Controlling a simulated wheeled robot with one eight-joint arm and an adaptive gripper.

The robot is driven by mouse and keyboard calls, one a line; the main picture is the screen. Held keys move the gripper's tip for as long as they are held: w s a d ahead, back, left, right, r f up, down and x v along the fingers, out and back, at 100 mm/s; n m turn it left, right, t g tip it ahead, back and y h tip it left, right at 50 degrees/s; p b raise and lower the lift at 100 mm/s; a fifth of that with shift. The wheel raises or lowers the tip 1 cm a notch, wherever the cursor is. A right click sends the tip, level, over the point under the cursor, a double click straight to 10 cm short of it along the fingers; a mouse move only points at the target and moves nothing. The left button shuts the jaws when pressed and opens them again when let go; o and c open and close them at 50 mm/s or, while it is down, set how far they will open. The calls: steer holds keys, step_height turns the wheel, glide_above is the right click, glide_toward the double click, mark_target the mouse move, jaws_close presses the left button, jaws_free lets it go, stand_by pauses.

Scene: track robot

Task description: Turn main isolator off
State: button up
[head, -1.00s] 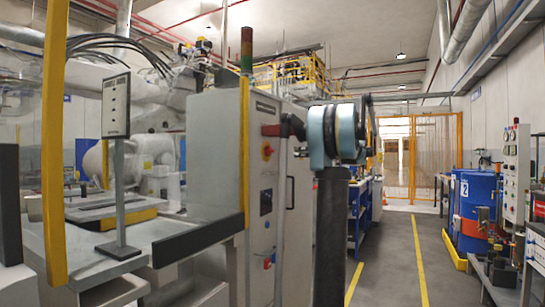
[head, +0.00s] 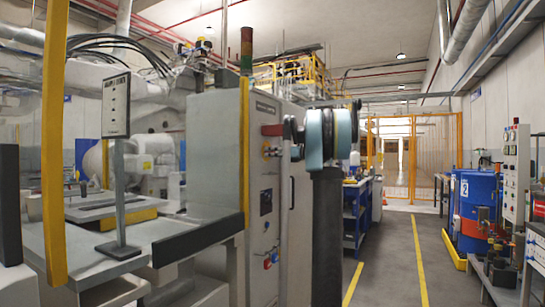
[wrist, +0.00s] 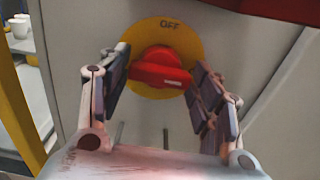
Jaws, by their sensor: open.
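The main isolator is a red rotary knob (wrist: 160,68) on a yellow round plate (wrist: 190,42) marked OFF at the top. In the wrist view the knob's grip bar lies roughly level, with a pale mark near its right end. My gripper (wrist: 160,62) is open, with one finger left of the knob and one right of it. The fingertips overlap the plate's edges; I see no clear contact with the knob. In the head view my gripper (head: 276,151) is at the grey cabinet's front (head: 266,220) and largely covers the isolator.
A red block (head: 271,130) is just above the isolator; its red underside crosses the wrist view's top. A blue and red switch (head: 270,260) is lower on the cabinet. A yellow post (head: 244,150) stands at its left edge. The aisle (head: 390,260) is clear.

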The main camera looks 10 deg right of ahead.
steer(key=shift+w+a, duration=0.1)
steer(key=shift+a, duration=0.1)
steer(key=c, duration=0.8)
steer(key=shift+o, duration=0.2)
